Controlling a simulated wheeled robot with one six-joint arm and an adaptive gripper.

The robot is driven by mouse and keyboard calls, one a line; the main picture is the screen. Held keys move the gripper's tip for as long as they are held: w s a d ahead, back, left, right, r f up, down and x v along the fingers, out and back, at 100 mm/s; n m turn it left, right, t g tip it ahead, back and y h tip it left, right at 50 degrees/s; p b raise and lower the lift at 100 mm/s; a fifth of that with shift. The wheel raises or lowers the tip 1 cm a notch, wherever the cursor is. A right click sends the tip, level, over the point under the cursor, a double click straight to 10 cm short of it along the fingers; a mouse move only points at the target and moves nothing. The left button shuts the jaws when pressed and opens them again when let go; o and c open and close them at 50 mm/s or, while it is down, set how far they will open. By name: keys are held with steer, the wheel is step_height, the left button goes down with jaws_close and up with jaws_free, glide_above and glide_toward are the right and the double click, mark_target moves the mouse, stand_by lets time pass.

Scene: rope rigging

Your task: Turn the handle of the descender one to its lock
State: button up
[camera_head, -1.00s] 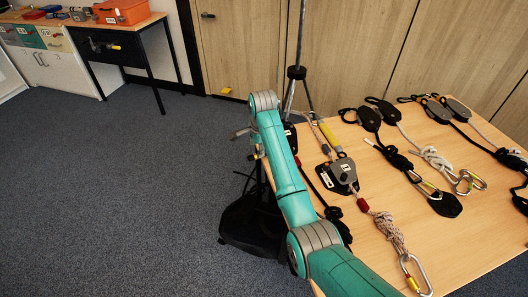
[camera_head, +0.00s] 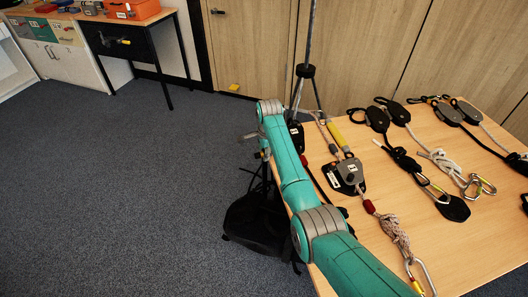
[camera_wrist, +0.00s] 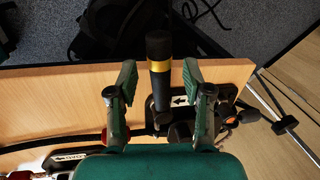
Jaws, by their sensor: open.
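A black handle with a yellow band (camera_wrist: 159,66) points up in the wrist view, over the table's edge. It rises from a descender with a dark plate and a white arrow label (camera_wrist: 180,101); no number is readable there. My gripper (camera_wrist: 158,80) is open, one finger on each side of the handle, with visible gaps. A dark descender with a white label (camera_head: 297,136) shows at the table edge beside the arm. Another grey-and-black descender with a white label (camera_head: 350,174) lies farther right on the rope.
The wooden table (camera_head: 450,250) carries several pulleys (camera_head: 398,112), ropes and carabiners (camera_head: 420,280). A tripod (camera_head: 306,72) stands behind its far left corner. A black bag (camera_head: 255,220) is on the floor beside the table. Open carpet lies to the left.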

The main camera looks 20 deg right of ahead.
steer(key=shift+w+f, duration=0.1)
steer(key=shift+f, duration=0.2)
jaws_close()
